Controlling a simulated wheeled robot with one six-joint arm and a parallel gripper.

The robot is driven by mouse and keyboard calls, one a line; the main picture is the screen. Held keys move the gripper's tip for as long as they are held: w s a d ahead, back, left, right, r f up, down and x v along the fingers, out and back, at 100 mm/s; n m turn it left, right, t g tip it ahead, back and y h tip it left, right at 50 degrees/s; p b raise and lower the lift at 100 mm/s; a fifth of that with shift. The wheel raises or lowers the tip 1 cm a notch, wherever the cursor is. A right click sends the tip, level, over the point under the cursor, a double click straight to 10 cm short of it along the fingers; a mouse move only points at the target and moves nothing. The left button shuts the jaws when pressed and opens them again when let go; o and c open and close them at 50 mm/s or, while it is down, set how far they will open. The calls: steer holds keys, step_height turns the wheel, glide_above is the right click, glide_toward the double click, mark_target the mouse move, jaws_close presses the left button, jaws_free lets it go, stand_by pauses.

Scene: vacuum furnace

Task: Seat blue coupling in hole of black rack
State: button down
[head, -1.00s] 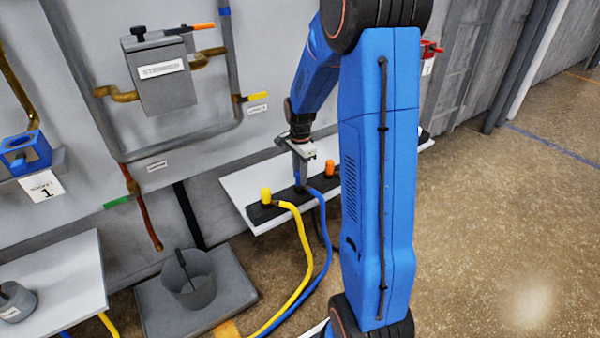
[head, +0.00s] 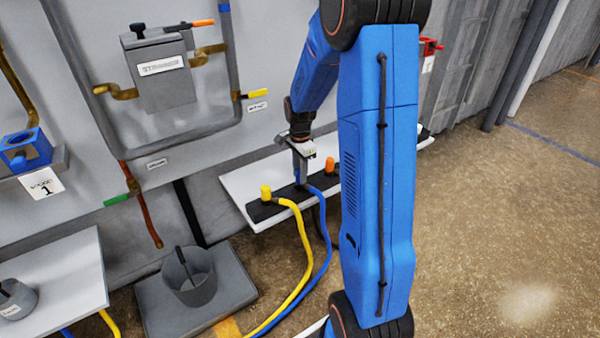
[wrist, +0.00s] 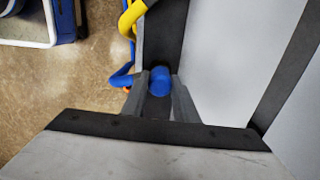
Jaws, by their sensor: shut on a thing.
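The blue coupling (wrist: 160,80) is between the two fingers of my gripper (wrist: 160,100) in the wrist view, and my gripper is shut on it. In the head view my gripper (head: 299,172) points down at the black rack (head: 262,211), between the yellow coupling and the orange coupling. The blue hose (head: 327,235) runs from there down to the floor. The rack also shows in the wrist view (wrist: 165,35). The fingers hide the coupling's lower end, so I cannot tell whether it sits in a hole.
A yellow coupling (head: 266,193) with a yellow hose (head: 305,250) stands in the rack at left. An orange coupling (head: 330,165) stands at right. The rack lies on a white shelf (head: 238,185) by the grey wall. A grey bucket (head: 190,278) stands on the floor platform at left.

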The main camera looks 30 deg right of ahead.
steer(key=shift+f, duration=0.1)
steer(key=c, duration=1.3)
jaws_free()
steer(key=shift+c, duration=0.2)
step_height(320, 180, up, 17)
steer(key=shift+r, duration=0.2)
